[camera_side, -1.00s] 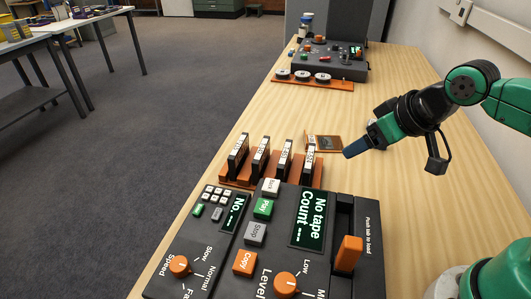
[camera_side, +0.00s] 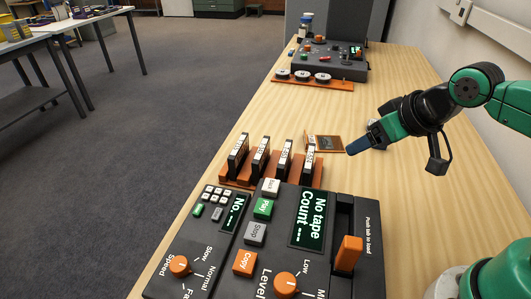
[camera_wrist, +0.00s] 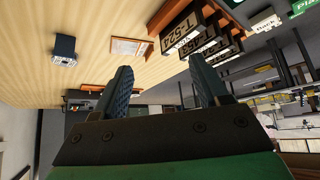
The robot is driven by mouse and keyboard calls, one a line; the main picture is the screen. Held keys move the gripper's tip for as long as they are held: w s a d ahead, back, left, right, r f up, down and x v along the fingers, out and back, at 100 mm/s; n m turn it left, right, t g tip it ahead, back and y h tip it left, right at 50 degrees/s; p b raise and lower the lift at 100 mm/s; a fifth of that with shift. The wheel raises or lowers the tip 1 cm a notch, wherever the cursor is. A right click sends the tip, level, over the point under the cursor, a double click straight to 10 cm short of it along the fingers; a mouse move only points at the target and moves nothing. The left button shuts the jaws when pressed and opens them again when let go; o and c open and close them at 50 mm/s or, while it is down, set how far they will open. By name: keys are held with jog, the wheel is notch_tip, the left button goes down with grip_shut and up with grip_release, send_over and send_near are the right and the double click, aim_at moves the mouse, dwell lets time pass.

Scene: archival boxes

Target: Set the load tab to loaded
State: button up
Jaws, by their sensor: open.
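The machine's screen (camera_side: 311,219) reads "No tape" and "Count ---". My gripper (camera_side: 352,150) is in the air above the table, beyond the machine and well apart from the tab. In the wrist view its two blue fingers (camera_wrist: 164,88) are spread with nothing between them. The tab does not show in the wrist view.
Several labelled tapes stand in an orange rack (camera_side: 238,183) behind the machine. A small framed card (camera_side: 324,143) lies near my gripper. A second machine (camera_side: 325,65) and a reel tray (camera_side: 312,84) are at the far end. The table's right side is mostly clear.

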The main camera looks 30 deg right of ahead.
jog(key=shift+a, duration=0.1)
jog(key=c, duration=0.3)
jog(key=shift+a+r+n, duration=0.25)
jog(key=shift+a+n, duration=0.05)
jog(key=shift+n, duration=0.2)
jog(key=c, duration=0.4)
jog(key=a+n, duration=0.1)
jog(key=a+r+n+g, duration=0.1)
jog(key=n, duration=0.1)
jog(key=a+r+n+y, duration=0.1)
jog(key=n, duration=0.1)
jog(key=shift+s+a+r+g, duration=0.2)
jog(key=shift+s+a+g, duration=0.05)
jog(key=shift+a+g, duration=0.05)
grip_shut()
jog(key=s+a+r+n+g+h, duration=0.1)
jog(key=s+a+r+n+g, duration=0.4)
jog(key=n, duration=1.6)
jog(key=s+a+r, duration=0.4)
jog(key=s+r, duration=0.1)
jog(key=r, duration=0.1)
jog(key=shift+g, duration=0.3)
jog(key=shift+a, duration=0.1)
